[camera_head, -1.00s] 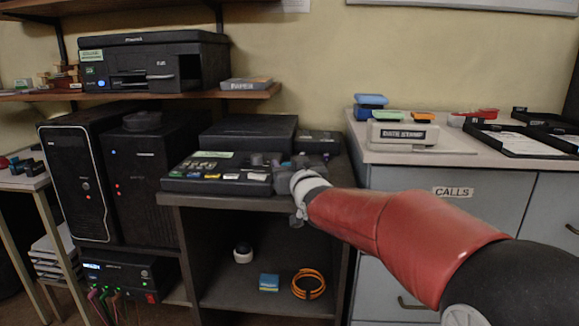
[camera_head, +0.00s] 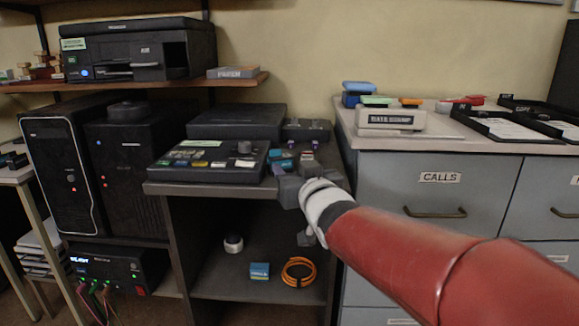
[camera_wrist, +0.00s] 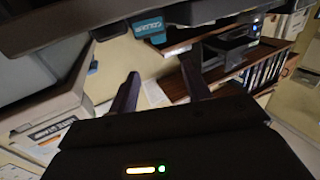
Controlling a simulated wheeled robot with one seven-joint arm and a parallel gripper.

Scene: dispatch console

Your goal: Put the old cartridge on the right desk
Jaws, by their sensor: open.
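My gripper (camera_wrist: 160,88) is open and empty in the wrist view, with its two dark fingers apart. In the head view my gripper (camera_head: 300,165) is at the right front corner of the middle stand, right of the low black console (camera_head: 215,172). I cannot pick out the old cartridge for certain. A small blue-labelled block (camera_wrist: 148,26) shows at the edge of a dark body in the wrist view, beyond the fingers; I cannot tell if it is the cartridge. The right desk (camera_head: 440,146) is the grey drawer unit with a pale top, marked CALLS.
A date stamp (camera_head: 391,118) stands on the right desk's left front part, with coloured items behind it. Black trays (camera_head: 500,139) with papers lie farther right. A strip of the desk's front top is bare. A printer (camera_head: 140,50) stands on the wooden shelf (camera_head: 240,82).

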